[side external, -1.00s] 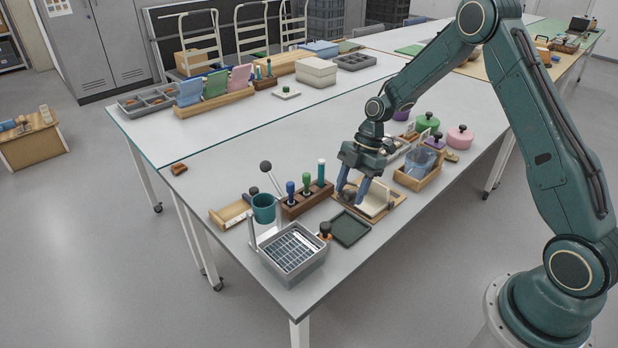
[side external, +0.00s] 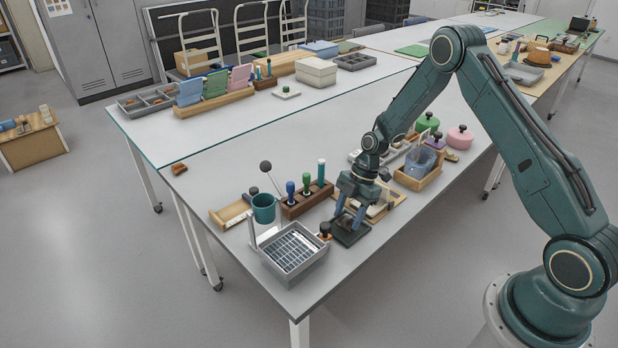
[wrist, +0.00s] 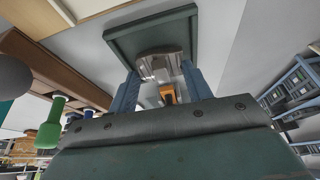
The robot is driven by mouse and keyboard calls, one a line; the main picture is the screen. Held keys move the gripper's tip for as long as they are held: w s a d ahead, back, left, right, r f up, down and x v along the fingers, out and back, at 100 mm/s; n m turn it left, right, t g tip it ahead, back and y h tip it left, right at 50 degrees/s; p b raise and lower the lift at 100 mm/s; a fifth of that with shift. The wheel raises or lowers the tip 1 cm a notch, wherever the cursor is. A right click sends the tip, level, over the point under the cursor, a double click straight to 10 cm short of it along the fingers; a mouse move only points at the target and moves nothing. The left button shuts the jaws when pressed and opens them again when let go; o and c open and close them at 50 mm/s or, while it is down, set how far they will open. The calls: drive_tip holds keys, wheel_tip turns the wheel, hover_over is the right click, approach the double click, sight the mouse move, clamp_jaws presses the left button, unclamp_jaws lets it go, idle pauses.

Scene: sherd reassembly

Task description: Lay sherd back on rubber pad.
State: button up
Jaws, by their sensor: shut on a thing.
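The rubber pad (side external: 352,239) is a dark green-black square with a raised rim on the near part of the table. It also shows in the wrist view (wrist: 192,22), just beyond my fingertips. My gripper (side external: 346,222) points down over the pad. In the wrist view its two blue fingers (wrist: 160,70) are shut on a small grey-brown sherd (wrist: 158,53), which overlaps the pad's near edge in the picture. In the side view the sherd is hidden or too small to make out. I cannot tell whether it touches the pad.
A grey basin with a grid (side external: 292,250) stands left of the pad, with a dark-knobbed, orange item (side external: 325,230) between them. A wooden rack of coloured-handled tools (side external: 306,200) is behind it. A wooden board (side external: 393,205) lies close behind my gripper. A wooden box (side external: 420,178) is farther right.

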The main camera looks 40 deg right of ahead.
drive_tip(key=shift+f, duration=0.5)
drive_tip(key=shift+f, duration=0.15)
drive_tip(key=o, duration=1.1)
drive_tip(key=shift+c, duration=0.2)
drive_tip(key=shift+w, duration=0.1)
drive_tip(key=shift+w+d+r, duration=0.1)
drive_tip(key=shift+r, duration=0.45)
drive_tip(key=v, duration=1.1)
drive_tip(key=shift+s, duration=0.25)
drive_tip(key=shift+d+r, duration=0.1)
